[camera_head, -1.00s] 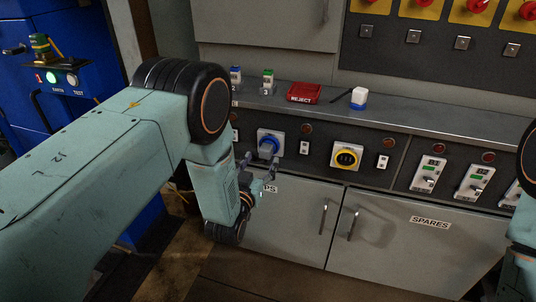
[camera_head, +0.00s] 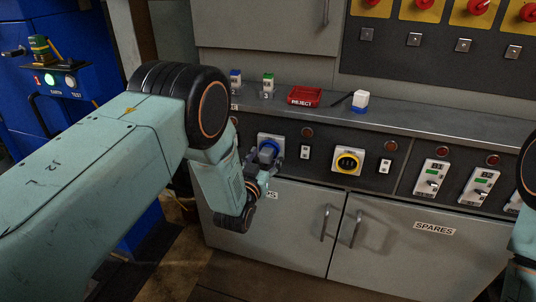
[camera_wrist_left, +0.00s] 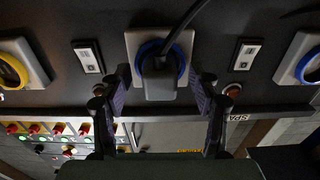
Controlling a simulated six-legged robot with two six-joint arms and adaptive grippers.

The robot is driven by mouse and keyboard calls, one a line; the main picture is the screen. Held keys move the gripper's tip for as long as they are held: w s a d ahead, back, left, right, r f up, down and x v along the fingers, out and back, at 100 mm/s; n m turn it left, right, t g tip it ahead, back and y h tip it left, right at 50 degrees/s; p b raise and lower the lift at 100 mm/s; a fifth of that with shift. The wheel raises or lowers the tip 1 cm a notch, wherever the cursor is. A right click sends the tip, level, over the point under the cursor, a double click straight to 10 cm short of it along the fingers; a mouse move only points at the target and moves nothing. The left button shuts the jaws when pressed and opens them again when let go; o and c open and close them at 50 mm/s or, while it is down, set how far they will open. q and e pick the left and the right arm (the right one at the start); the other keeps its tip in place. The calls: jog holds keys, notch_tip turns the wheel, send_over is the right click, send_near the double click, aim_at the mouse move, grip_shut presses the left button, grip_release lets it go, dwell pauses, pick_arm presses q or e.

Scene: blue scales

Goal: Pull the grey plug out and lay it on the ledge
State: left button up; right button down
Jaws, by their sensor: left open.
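The grey plug (camera_wrist_left: 160,88) sits in a blue-ringed socket (camera_wrist_left: 143,45), with a black cable running up from it in the left wrist view. In the head view the blue socket (camera_head: 269,143) is on the dark panel below the ledge, and the plug is largely hidden by my gripper. My left gripper (camera_head: 267,164) is open, with one finger on each side of the plug. Contact cannot be made out. The ledge (camera_head: 435,124) is the grey metal shelf above the panel. My right gripper is out of view.
A yellow-ringed socket (camera_head: 347,160) is right of the blue one.

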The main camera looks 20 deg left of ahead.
aim_at(264, 159)
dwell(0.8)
pick_arm(q)
grip_shut()
dwell(0.5)
jog(key=shift+s+p, duration=0.2)
jog(key=shift+p, duration=0.1)
jog(key=shift+s+a+p, duration=0.1)
jog(key=shift+s+p, duration=1.5)
jog(key=shift+s, duration=1.25)
